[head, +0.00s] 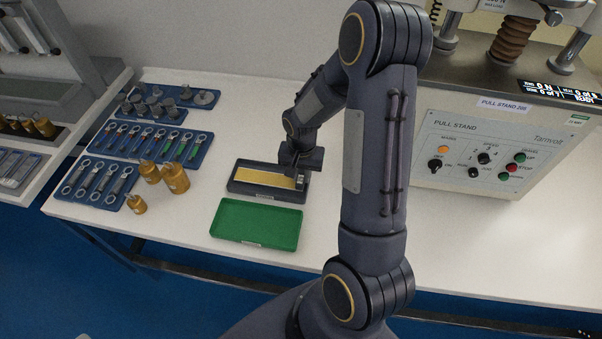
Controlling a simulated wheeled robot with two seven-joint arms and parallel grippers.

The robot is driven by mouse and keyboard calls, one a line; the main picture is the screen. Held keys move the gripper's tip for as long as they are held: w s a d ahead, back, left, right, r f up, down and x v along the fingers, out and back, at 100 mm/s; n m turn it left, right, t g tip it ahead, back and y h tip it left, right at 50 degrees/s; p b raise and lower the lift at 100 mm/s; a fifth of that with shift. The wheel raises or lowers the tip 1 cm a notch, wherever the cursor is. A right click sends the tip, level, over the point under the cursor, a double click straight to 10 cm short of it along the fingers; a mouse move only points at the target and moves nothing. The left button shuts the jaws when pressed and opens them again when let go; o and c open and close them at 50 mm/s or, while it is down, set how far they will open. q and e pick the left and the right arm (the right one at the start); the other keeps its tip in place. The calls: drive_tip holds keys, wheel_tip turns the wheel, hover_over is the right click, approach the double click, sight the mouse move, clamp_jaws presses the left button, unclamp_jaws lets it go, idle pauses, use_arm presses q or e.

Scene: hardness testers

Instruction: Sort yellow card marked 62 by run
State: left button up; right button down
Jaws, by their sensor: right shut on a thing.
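A yellow card (262,177) lies lengthwise in the dark grey tray (240,190) on the white bench. No marking on it is legible at this size. My right gripper (299,182) points down at the right end of the tray and is shut on the card's right end. The gripper and wrist hide that end of the card and part of the tray. An empty green tray (256,223) sits just in front of the dark tray. My left gripper is out of the picture.
Blue holders with wrenches (97,183) and grey weights (155,108) stand on the left, beside several brass weights (175,179). The pull stand (500,140) fills the right. The bench (455,225) is clear in front of it.

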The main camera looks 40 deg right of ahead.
drive_tip(key=shift+s+a+f, duration=0.25)
drive_tip(key=shift+s+f, duration=0.2)
drive_tip(key=shift+s, duration=0.15)
drive_tip(key=c, duration=1.2)
unclamp_jaws()
drive_tip(key=shift+d, duration=0.1)
drive_tip(key=r, duration=0.8)
drive_tip(key=shift+w+r, duration=0.3)
drive_tip(key=shift+w, duration=0.1)
